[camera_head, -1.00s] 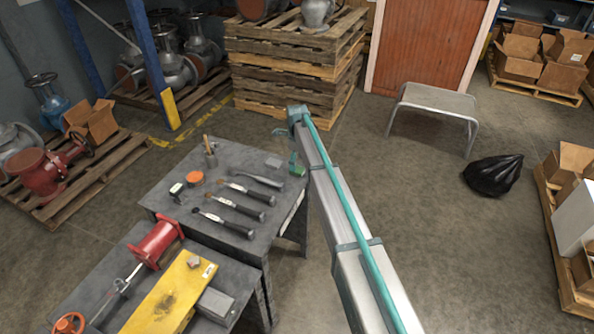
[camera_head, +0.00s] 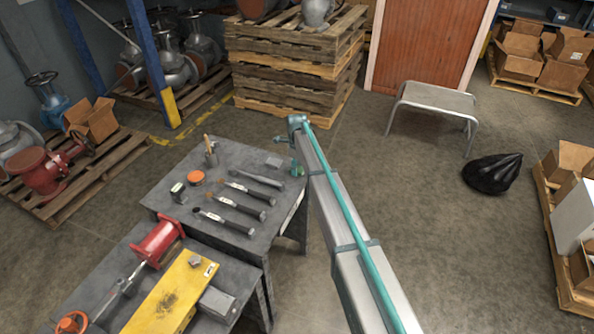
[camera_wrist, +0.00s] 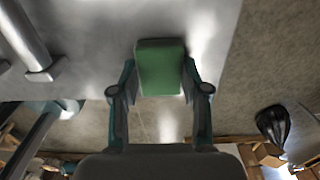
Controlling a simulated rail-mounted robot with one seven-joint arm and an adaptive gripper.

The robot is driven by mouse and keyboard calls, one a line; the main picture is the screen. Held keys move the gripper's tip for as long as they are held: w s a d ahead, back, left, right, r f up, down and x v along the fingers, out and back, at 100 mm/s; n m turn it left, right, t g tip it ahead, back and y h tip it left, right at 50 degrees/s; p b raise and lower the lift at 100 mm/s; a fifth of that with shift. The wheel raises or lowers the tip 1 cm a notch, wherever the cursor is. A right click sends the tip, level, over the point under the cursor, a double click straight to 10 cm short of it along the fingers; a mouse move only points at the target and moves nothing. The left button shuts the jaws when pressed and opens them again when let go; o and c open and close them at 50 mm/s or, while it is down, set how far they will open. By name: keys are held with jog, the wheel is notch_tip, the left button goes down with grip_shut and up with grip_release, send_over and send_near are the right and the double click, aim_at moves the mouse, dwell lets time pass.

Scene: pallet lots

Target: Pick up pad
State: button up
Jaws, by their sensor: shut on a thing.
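The pad (camera_wrist: 160,66) is a small green block with rounded corners. In the wrist view it sits between the two teal fingers of my gripper (camera_wrist: 160,84), which are shut on its sides. In the head view my gripper (camera_head: 297,168) is at the right edge of the grey workbench, partly hidden by my arm, with a small spot of green there. The wrist view shows the grey benchtop (camera_wrist: 100,40) beyond the pad and the floor below it. I cannot tell whether the pad touches the bench.
The workbench (camera_head: 240,155) bears several dark-handled tools (camera_head: 240,207), an orange disc (camera_head: 196,177) and a cup holding a tool (camera_head: 210,152). A nearer bench bears a yellow plate (camera_head: 172,297) and red spool (camera_head: 160,240). Open floor lies right, before a metal stool (camera_head: 435,98) and black bag (camera_head: 491,174).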

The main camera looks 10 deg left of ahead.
jog(key=shift+r+b, duration=0.35)
jog(key=shift+r, duration=0.1)
notch_tip(320, 180, up, 2)
jog(key=shift+s+r+b, duration=0.15)
jog(key=shift+b, duration=0.45)
jog(key=s+r+b, duration=0.3)
jog(key=s+r, duration=0.6)
jog(key=s, duration=0.4)
jog(key=shift+s+a+r, duration=0.25)
jog(key=shift+s+r, duration=0.1)
jog(key=shift+r, duration=0.05)
